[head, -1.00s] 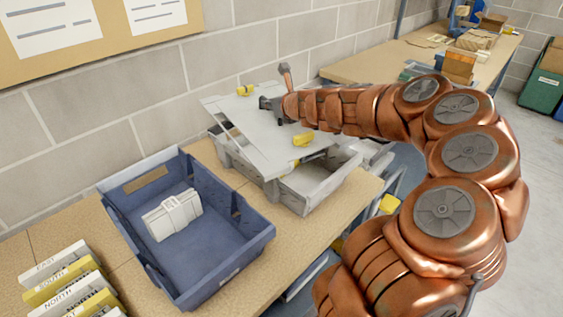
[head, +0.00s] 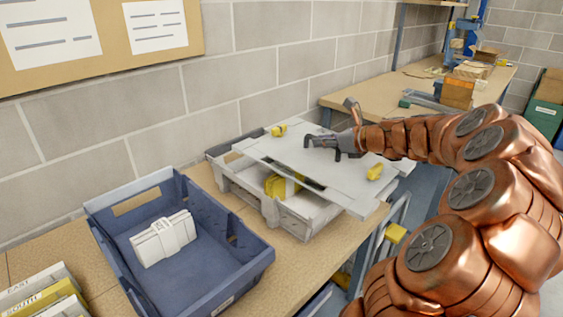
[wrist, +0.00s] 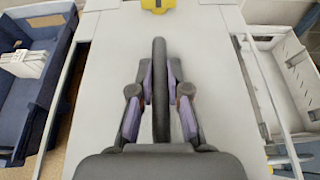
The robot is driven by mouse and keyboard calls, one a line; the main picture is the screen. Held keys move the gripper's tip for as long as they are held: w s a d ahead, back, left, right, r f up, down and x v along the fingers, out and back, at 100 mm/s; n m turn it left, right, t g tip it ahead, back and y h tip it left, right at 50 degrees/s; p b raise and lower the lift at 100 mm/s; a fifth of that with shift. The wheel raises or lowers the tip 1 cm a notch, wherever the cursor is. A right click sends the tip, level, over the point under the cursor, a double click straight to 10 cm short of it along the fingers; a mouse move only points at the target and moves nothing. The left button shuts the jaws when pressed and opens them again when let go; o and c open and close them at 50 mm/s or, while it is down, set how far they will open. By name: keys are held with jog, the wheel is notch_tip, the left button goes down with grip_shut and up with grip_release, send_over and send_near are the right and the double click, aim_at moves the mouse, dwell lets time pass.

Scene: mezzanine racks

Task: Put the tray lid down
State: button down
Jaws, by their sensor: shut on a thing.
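The tray lid (head: 305,158) is a flat pale grey panel with a yellow latch (head: 279,130) at one end and another (head: 375,172) at the other. My gripper (head: 335,144) is shut on its dark upright handle, which also shows between the fingers in the wrist view (wrist: 160,85). The lid lies over the grey-white tray (head: 292,220), shifted to the right, with its right end past the tray. The tray's left part is uncovered, and a yellow thing (head: 281,186) shows inside. I cannot tell whether lid and tray touch.
A blue crate (head: 207,282) holding a white case (head: 163,238) stands left of the tray. Labelled files (head: 40,295) stand at the lower left. A block wall rises behind. Another bench (head: 385,97) stands at the back right. A narrow bare bench strip (head: 345,240) runs in front of the tray.

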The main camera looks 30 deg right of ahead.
aim_at(284, 140)
jog(key=w+a, duration=0.1)
jog(key=w, duration=0.3)
jog(key=w+a, duration=0.2)
jog(key=w, duration=0.2)
jog(key=w+a+f+p, duration=0.1)
jog(key=w, duration=0.4)
jog(key=shift+a, duration=0.25)
jog(key=f, duration=0.1)
jog(key=w+f, duration=0.1)
jog(key=f, duration=0.1)
jog(key=shift+a+f, duration=0.15)
jog(key=shift+a, duration=0.05)
jog(key=shift+f, duration=0.25)
jog(key=shift+f, duration=0.55)
jog(key=c, duration=1.1)
grip_release()
jog(key=shift+c, duration=0.2)
jog(key=shift+r, duration=0.1)
jog(key=shift+s+d+r, duration=0.1)
jog(key=shift+s+r, duration=0.1)
jog(key=shift+r, duration=0.4)
jog(key=v, duration=1.1)
jog(key=shift+s, duration=0.35)
